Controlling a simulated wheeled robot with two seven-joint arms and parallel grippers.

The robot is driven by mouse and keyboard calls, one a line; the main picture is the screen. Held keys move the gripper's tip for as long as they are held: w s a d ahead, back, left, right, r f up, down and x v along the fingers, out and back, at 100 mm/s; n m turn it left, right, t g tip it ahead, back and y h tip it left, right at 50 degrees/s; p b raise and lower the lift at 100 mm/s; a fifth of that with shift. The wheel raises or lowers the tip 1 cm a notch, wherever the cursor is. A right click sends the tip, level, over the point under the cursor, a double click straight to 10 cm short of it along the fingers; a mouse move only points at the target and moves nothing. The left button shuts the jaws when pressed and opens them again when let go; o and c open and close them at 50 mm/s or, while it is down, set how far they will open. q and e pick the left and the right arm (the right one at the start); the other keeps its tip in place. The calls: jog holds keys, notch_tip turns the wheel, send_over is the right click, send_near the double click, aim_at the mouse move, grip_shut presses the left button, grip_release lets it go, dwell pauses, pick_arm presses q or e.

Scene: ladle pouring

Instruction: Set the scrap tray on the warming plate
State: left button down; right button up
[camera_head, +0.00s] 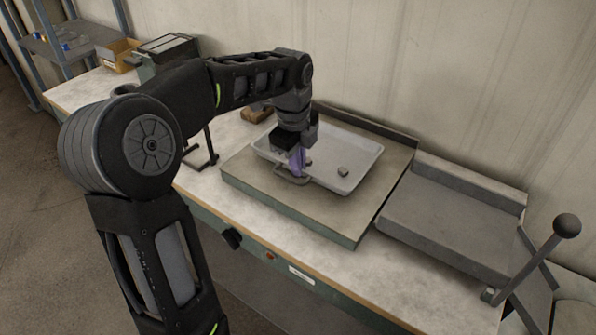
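The scrap tray (365,163) is a shallow, pale grey tray with a raised rim, and a small grey lump (343,171) lies in it. The tray appears to sit level on a broad beige slab with a green front edge (325,213), which looks like the warming plate. My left gripper (297,172) points down at the tray's near left side, by a grey loop handle (290,180). Its purplish fingers overlap the handle in this view. I cannot tell whether they are closed on it. My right gripper is not in view.
A grey stepped metal platform (450,215) stands to the right, beside a lever with a dark ball knob (567,226). A wall closes off the back. A yellow bin (118,55) is at the far left. The bench front (330,270) is mostly clear.

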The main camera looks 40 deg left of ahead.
pick_arm(q)
jog(key=shift+f, duration=1.1)
jog(key=shift+f, duration=0.1)
jog(key=c, duration=1.7)
grip_release()
jog(key=r, duration=0.8)
jog(key=s+r, duration=0.1)
jog(key=r, duration=0.3)
jog(key=shift+s+p, duration=0.1)
jog(key=shift+p, duration=0.25)
